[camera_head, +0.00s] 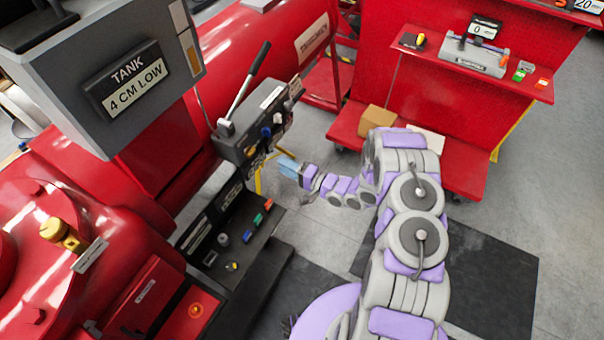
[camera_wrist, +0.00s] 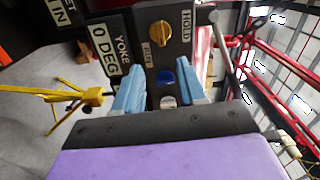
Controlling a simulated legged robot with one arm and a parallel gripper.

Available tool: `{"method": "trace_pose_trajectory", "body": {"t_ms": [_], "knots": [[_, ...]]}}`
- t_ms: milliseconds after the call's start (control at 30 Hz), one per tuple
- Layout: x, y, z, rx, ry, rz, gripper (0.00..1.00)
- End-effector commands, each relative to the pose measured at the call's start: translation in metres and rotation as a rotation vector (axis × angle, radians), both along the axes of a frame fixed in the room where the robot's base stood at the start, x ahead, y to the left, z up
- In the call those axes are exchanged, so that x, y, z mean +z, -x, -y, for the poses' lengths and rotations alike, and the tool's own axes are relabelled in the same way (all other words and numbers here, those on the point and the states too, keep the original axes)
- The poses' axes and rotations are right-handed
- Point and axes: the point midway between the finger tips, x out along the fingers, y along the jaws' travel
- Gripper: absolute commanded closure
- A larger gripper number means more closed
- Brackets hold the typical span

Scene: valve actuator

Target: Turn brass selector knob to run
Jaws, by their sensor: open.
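The brass selector knob (camera_wrist: 160,58) sits on a dark panel in the wrist view, beyond my fingertips. A HOLD label (camera_wrist: 187,24) is at its upper right, and a smaller label, too small to read surely, is at its left. I cannot tell which mark the knob points at. In the head view my gripper (camera_head: 287,165) is just right of the control box (camera_head: 258,122).
A long black-handled lever (camera_head: 248,82) rises from the box. Below is a dark bench (camera_head: 255,222) with small coloured parts. A grey TANK display (camera_head: 110,75) and another brass fitting (camera_head: 62,235) are at left. A red shelf unit (camera_head: 445,130) stands behind; grey floor is open at right.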

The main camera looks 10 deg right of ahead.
Motion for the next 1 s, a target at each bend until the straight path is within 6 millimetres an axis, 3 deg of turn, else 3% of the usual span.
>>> {"method": "trace_pose_trajectory", "body": {"t_ms": [133, 333, 1000], "knots": [[-0.001, 0.016, 0.024, -0.005, 0.001, 0.000, 0.60], [-0.001, 0.031, 0.042, -0.003, 0.001, -0.002, 0.60], [-0.001, 0.036, 0.048, -0.001, 0.000, -0.001, 0.60]]}}
